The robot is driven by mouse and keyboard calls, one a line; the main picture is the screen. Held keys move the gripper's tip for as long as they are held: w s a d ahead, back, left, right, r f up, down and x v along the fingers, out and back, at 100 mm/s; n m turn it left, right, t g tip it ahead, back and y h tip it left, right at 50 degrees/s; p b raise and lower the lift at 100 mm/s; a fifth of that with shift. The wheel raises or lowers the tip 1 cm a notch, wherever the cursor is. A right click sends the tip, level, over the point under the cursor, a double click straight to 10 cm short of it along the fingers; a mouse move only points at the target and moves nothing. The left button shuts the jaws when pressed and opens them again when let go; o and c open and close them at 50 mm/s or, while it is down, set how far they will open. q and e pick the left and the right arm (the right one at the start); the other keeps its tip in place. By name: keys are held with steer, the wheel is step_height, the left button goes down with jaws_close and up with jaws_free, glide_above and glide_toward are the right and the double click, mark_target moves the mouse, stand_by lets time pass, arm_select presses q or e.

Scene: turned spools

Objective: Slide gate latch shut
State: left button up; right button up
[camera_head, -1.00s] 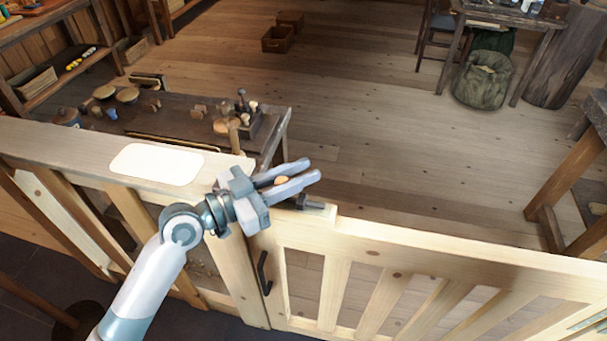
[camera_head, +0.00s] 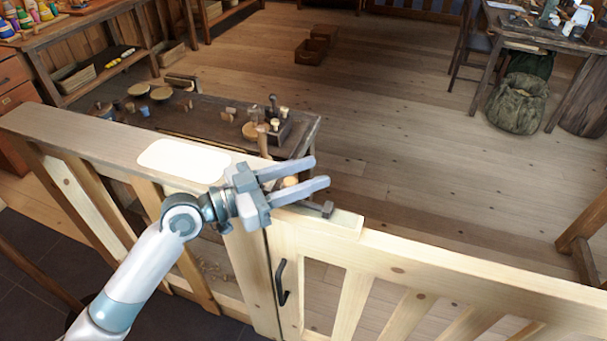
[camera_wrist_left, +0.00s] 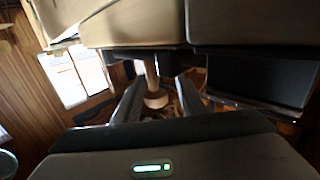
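The pale wooden gate (camera_head: 400,262) stands at the right, beside a post and fence rail on the left. A dark metal latch part (camera_head: 318,208) lies on the top rail near where gate and post meet. A light round knob (camera_head: 290,182) sits beside it, partly hidden by my fingers. My left gripper (camera_head: 319,174) is over the rail with its two fingers apart, the knob at or between them. In the left wrist view a wooden knob (camera_wrist_left: 155,98) shows between the spread fingers; contact cannot be told. My right gripper is not in view.
A black handle (camera_head: 281,282) is on the gate's face below the rail. A white plate (camera_head: 184,160) lies on the fence rail to the left. A low dark workbench (camera_head: 200,125) with turned pieces stands behind the fence. The wooden floor beyond is largely clear.

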arm_select(q)
steer(key=shift+b+v, duration=0.4)
steer(key=shift+v, duration=0.4)
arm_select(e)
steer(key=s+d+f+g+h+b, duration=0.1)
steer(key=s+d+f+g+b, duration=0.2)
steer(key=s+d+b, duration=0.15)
arm_select(q)
steer(key=b+v, duration=0.2)
steer(key=v, duration=1.4)
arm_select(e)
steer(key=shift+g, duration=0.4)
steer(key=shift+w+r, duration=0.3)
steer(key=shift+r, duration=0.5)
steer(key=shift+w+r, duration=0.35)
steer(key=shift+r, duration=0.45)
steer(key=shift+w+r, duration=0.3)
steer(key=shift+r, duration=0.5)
arm_select(q)
steer(key=shift+d, duration=0.1)
